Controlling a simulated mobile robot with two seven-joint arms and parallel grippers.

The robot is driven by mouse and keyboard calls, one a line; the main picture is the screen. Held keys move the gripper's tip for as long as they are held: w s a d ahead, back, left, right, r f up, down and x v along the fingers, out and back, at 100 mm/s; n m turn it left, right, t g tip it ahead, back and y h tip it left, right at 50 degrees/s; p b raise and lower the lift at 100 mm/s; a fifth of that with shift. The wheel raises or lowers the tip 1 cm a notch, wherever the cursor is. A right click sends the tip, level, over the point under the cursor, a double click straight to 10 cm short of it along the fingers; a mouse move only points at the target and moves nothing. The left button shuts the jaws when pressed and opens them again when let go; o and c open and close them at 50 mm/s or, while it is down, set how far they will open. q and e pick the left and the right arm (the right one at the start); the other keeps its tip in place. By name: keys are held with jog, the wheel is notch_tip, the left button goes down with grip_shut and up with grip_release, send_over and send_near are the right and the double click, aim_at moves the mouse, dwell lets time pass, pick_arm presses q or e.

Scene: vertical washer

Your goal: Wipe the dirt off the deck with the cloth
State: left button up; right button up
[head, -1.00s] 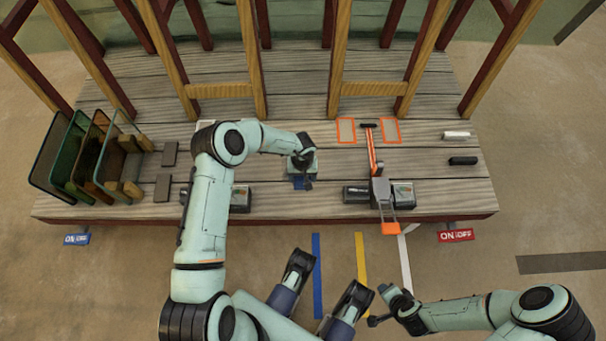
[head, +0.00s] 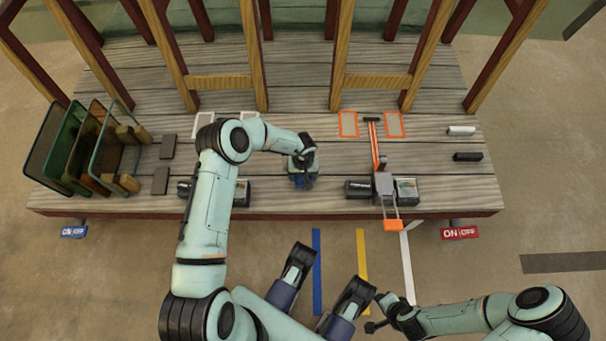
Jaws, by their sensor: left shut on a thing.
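The wooden deck (head: 300,112) spans the middle of the head view. My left gripper (head: 302,176) points down at the deck, a little left of centre and near the front edge. It is shut on a small blue thing, likely the cloth (head: 304,184), mostly hidden under the gripper. I cannot make out any dirt; the spot under the gripper is covered. My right gripper (head: 374,312) hangs in front of the deck, low in the view and away from it. Its jaw opening is unclear.
Glass panes in a rack (head: 125,180) stand at the left. Wooden posts (head: 255,60) rise at the back. Small white (head: 461,130) and black (head: 467,157) blocks lie at right.

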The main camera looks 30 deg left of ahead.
pick_arm(q)
jog(key=shift+f+b, duration=0.75)
jog(key=shift+f, duration=0.25)
